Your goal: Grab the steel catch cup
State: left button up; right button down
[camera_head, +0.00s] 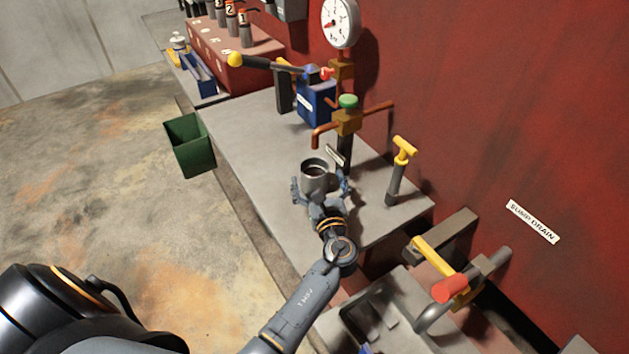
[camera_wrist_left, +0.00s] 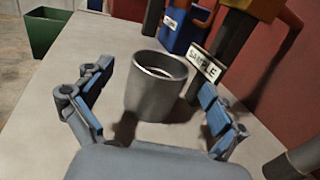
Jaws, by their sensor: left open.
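The steel catch cup (camera_head: 315,174) stands upright on the grey bench top, below the brass tap with the green knob (camera_head: 348,101). My left gripper (camera_head: 321,189) is open, with its fingers on either side of the cup. In the left wrist view the cup (camera_wrist_left: 156,88) stands between and a little beyond the open left gripper (camera_wrist_left: 152,100), with a gap on both sides. The cup's inside looks dark in the head view. My right gripper is not in view.
A "SAMPLE" label (camera_wrist_left: 205,64) sits close behind the cup. A yellow-topped handle (camera_head: 402,154) stands to its right. A blue box (camera_head: 316,104) and a gauge (camera_head: 340,22) are farther back. A green bin (camera_head: 189,144) is beside the bench's left edge.

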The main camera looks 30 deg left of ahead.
aim_at(315, 166)
pick_arm(q)
jog(key=b+x, duration=0.1)
jog(key=x, duration=0.3)
jog(key=shift+w, duration=0.1)
jog(key=shift+r, duration=0.1)
jog(key=shift+c, duration=1.1)
jog(key=c, duration=1.1)
jog(key=shift+c, duration=0.6)
jog(key=shift+r, duration=0.25)
